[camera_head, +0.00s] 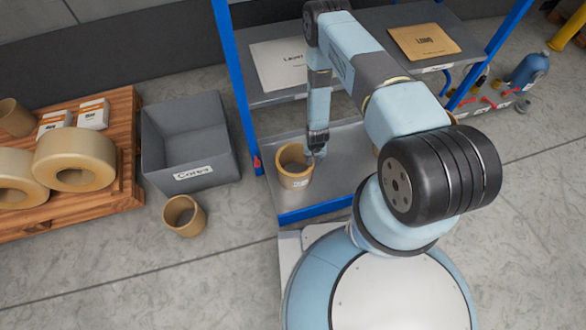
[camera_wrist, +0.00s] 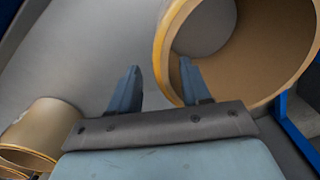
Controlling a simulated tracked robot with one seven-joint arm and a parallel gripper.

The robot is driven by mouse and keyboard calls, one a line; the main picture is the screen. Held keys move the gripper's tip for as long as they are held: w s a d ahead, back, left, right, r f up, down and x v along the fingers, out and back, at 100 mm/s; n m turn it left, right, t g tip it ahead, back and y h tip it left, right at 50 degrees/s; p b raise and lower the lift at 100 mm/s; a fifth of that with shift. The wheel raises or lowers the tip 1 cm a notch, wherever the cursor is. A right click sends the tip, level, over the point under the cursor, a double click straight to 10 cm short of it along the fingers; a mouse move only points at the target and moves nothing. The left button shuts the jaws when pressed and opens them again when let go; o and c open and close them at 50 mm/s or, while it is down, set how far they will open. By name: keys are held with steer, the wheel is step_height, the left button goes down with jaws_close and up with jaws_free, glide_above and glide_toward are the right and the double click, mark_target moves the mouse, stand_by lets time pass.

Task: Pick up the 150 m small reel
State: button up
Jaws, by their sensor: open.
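A tan, hollow, round reel (camera_head: 291,178) stands on the lower grey shelf of the blue-framed rack. It has a yellowish rim and a small label too small to read, so I cannot confirm 150 m. My gripper (camera_head: 317,152) is at its right side in the head view. In the wrist view the reel (camera_wrist: 284,72) fills the upper right, its opening facing the camera. My gripper (camera_wrist: 160,66) is open there, with the reel's near wall showing between the fingers. The right finger overlaps the opening and the left finger lies outside the wall. Contact cannot be told.
A grey bin (camera_head: 190,150) marked "Cores" stands left of the rack, with a tan tube (camera_head: 184,216) on the floor before it. A wooden pallet (camera_head: 100,195) holds large rolls. The upper shelf (camera_head: 370,25) is above my gripper. Another tan cylinder (camera_wrist: 45,130) shows lower left in the wrist view.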

step_height(320, 180, down, 6)
steer(key=shift+r, duration=0.2)
stand_by(0.3)
jaws_close()
stand_by(0.4)
steer(key=shift+w, duration=0.1)
stand_by(0.9)
